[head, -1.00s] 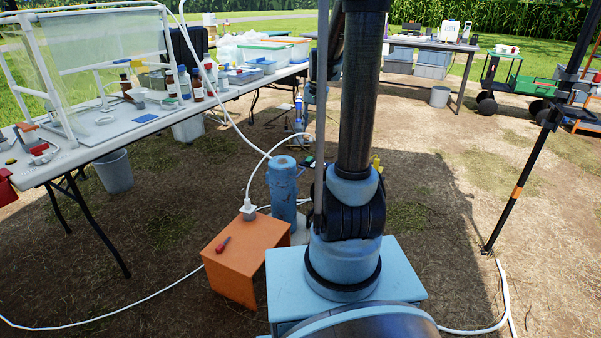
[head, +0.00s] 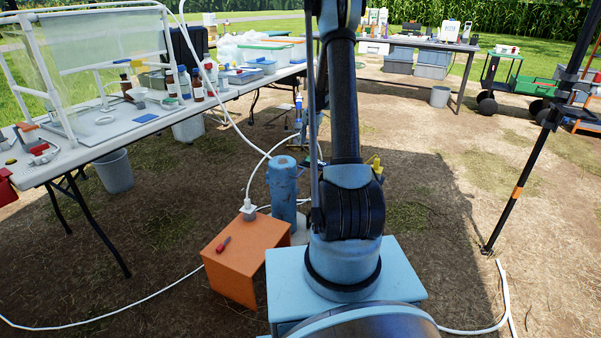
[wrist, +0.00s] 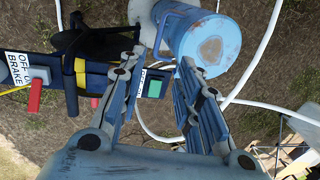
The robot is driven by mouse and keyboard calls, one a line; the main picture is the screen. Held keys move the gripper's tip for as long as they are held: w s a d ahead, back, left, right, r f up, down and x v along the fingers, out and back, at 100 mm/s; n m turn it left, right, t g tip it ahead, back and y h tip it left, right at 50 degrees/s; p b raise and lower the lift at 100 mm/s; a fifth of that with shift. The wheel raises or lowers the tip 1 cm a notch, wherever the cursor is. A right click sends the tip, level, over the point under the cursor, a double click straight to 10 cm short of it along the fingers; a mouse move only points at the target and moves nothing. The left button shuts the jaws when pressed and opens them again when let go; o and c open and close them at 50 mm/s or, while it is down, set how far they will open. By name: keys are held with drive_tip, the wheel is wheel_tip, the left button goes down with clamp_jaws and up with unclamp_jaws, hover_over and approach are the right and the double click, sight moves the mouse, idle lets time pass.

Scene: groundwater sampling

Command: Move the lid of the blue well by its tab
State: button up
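The blue well (head: 283,200) is a worn upright blue cylinder beside the orange box, left of my arm, with its lid (head: 282,163) on top. In the wrist view the round blue lid (wrist: 208,48) shows a bare worn patch. A blue strip (wrist: 160,38), perhaps its tab, stands out at its left side near my left finger. My gripper (wrist: 160,72) is open, with its fingers spread and nothing between them. Its right fingertip overlaps the lid's lower edge in the picture; I cannot tell whether they touch. In the head view my arm largely hides the gripper.
An orange box (head: 245,265) with a red-handled tool and a white plug stands beside the well. White hose (wrist: 262,45) runs close around the lid. A panel with a red switch (wrist: 35,95) and green button (wrist: 154,89) lies left. A laden table (head: 130,125) stands left.

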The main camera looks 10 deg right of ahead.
sight(302, 172)
drive_tip(key=a+f, duration=0.1)
drive_tip(key=f, duration=0.4)
drive_tip(key=w+f, duration=0.1)
drive_tip(key=f, duration=0.5)
drive_tip(key=w+a+f, duration=0.1)
drive_tip(key=f, duration=0.5)
drive_tip(key=shift+a+f, duration=0.25)
drive_tip(key=shift+a, duration=0.05)
